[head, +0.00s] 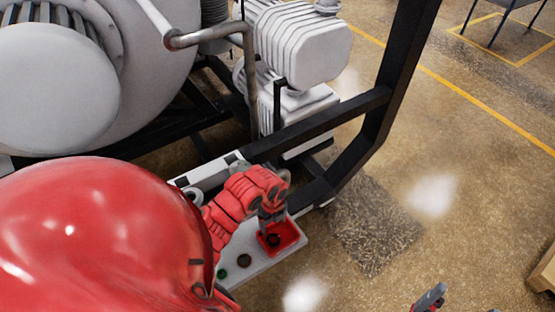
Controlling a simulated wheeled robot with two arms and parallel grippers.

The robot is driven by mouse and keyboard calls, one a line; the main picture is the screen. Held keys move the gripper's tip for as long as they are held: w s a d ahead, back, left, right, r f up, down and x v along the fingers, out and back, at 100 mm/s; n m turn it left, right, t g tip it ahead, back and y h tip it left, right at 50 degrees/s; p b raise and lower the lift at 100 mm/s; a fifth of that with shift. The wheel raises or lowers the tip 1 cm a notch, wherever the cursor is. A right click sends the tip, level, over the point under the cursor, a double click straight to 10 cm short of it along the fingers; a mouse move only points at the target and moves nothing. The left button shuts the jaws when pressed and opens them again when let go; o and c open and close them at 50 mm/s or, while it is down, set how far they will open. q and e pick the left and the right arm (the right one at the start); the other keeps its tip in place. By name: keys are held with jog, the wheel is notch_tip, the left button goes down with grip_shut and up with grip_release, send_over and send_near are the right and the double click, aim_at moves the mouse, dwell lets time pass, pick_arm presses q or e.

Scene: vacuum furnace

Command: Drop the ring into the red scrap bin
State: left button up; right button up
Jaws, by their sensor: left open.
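The red scrap bin (294,238) is a small open tray at the right end of a pale narrow shelf. A small dark, round thing (274,240) shows inside the bin and looks like the ring; its detail is too small to be sure. My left gripper (272,218) is open, just above the bin's back side, pointing down. Its fingers are small and dark here, and they partly hide the bin. Part of what looks like my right gripper (430,299) shows at the bottom edge; its jaws cannot be made out.
A dark round piece (244,261) and a green one (222,273) sit on the pale shelf (262,262) left of the bin. A black frame (385,95) rises behind and right. A white pump (300,45) and large furnace body (60,85) stand behind. Floor to the right is open.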

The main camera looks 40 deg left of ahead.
pick_arm(q)
notch_tip(320, 180, up, 16)
jog(key=p, duration=0.2)
dwell(0.4)
